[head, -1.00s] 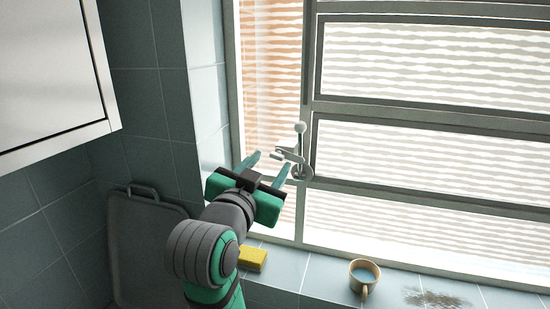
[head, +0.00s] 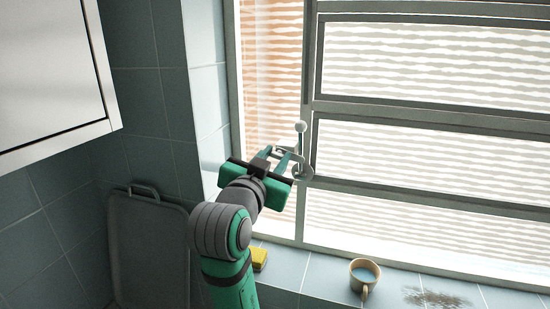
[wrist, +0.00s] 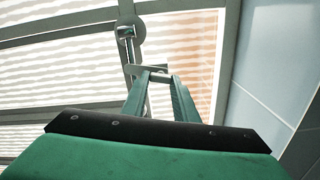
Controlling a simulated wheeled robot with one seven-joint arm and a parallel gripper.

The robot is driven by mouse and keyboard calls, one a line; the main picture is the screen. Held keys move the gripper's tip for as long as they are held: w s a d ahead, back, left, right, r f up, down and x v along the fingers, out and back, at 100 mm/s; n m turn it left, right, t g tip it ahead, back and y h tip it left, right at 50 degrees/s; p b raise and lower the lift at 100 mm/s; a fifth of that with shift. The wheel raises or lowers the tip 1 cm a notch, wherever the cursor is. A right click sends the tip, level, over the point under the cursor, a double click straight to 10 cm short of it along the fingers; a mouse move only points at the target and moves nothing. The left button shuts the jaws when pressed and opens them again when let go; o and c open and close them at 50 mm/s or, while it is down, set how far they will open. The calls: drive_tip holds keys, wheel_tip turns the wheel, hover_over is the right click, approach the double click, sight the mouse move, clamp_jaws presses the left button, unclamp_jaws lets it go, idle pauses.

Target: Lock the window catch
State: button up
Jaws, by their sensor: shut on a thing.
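The window catch (head: 301,128) sits on the vertical frame post of the window (head: 420,150). In the wrist view the fingertips (wrist: 160,78) are shut on the lever's end. The exact contact is partly hidden by the fingers.
A yellow sponge (head: 259,258) and a mug (head: 364,277) stand on the tiled sill (head: 315,278), with a dark stain to their right. A grey board (head: 148,250) leans on the left wall. A white cabinet (head: 50,75) hangs at upper left.

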drive_tip(key=shift+n, duration=1.5)
drive_tip(key=o, duration=1.1)
drive_tip(key=shift+c, duration=0.2)
drive_tip(key=shift+s+a, duration=0.1)
drive_tip(key=v, duration=1)
drive_tip(key=shift+s, duration=0.3)
drive_tip(key=shift+a, duration=0.1)
